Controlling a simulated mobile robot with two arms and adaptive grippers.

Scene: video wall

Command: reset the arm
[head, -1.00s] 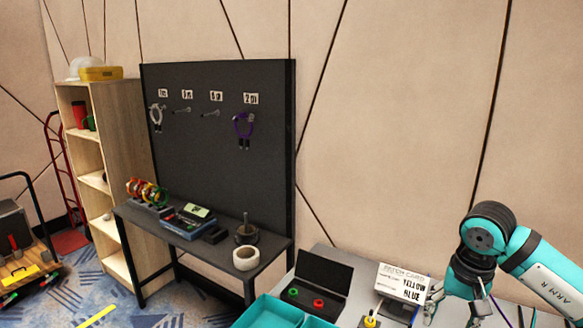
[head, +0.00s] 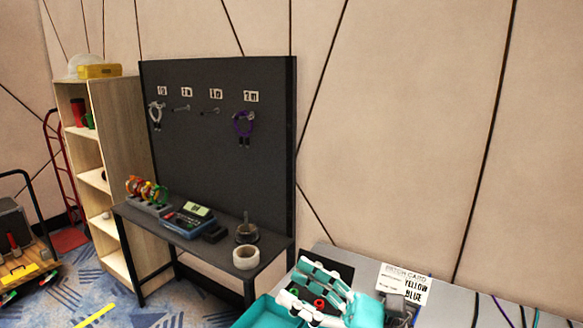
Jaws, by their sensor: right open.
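My right gripper (head: 298,284), teal and white, is low in the head view, right of centre. It is open, with its fingers pointing left, and I see nothing held in it. It is in front of the open black case (head: 336,267) on the grey table and hides much of it. I cannot tell whether it touches the case. My left gripper is not in view.
A teal bin (head: 262,312) is close below my right gripper.

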